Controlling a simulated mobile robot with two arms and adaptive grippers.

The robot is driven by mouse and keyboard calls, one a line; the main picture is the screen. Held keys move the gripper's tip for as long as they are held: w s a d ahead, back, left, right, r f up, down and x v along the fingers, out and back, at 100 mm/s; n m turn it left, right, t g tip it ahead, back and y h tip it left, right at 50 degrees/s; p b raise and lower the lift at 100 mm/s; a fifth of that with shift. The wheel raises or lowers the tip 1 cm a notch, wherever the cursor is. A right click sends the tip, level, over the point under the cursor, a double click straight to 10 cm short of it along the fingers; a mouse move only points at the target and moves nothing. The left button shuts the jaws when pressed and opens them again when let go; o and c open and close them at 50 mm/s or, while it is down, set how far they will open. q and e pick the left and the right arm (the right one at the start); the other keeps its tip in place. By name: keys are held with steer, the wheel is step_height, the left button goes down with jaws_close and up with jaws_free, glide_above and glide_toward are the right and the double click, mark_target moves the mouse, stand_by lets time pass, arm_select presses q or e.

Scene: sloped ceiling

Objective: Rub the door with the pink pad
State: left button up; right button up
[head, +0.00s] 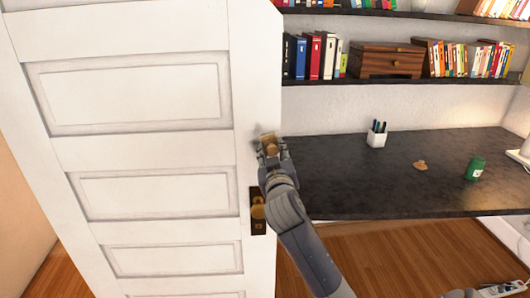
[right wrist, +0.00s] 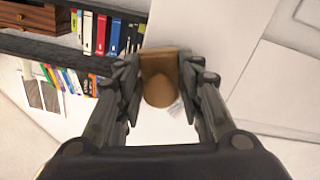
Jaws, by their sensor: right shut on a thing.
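The white panelled door (head: 140,155) fills the left of the head view, with a brass knob (head: 257,210) on a dark plate near its right edge. My right gripper (head: 270,147) is at that edge, above the knob. It is shut on a small tan-brown block with a rounded bump, which I take for the pad (right wrist: 159,80); it looks brown rather than pink. In the right wrist view the pad sits between both fingers. A grey smudge or shadow shows on the door beside the gripper. I cannot tell whether the pad touches the door. My left gripper is not in view.
A dark desk (head: 340,185) stands to the right, with a white pen cup (head: 376,138), a small tan item (head: 420,165) and a green jar (head: 475,168). Shelves above hold books and a wooden box (head: 390,61). Wooden floor (head: 400,255) shows below the desk.

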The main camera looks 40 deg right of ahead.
mark_target(272, 134)
steer(key=shift+r+p, duration=1)
steer(key=shift+r, duration=0.2)
steer(key=shift+w+a+f+b, duration=0.1)
steer(key=shift+w+a, duration=0.35)
steer(key=shift+a, duration=0.25)
steer(key=shift+w+a+f+b, duration=0.15)
steer(key=shift+w+a, duration=0.3)
steer(key=shift+a, duration=0.25)
steer(key=shift+w+a+b, duration=0.1)
steer(key=shift+w+a, duration=0.35)
steer(key=shift+a, duration=0.25)
steer(key=shift+w+a, duration=0.4)
steer(key=shift+a, duration=0.2)
steer(key=shift+w+a, duration=0.35)
steer(key=shift+a, duration=0.2)
steer(key=shift+d+r+p, duration=0.15)
steer(key=shift+r+p, duration=0.65)
steer(key=shift+r, duration=0.4)
steer(key=shift+s+d+f+p, duration=0.1)
steer(key=shift+s+d+p, duration=0.3)
steer(key=shift+s+d, duration=0.5)
steer(key=shift+s+d+r+p, duration=0.1)
steer(key=shift+s+d+p, duration=0.4)
steer(key=shift+d, duration=0.75)
steer(key=shift+s+d+f+p, duration=0.1)
steer(key=shift+s+d+p, duration=0.25)
steer(key=shift+s+d, duration=0.55)
steer(key=shift+w+d, duration=0.1)
steer(key=shift+w, duration=0.1)
steer(key=shift+s, duration=0.1)
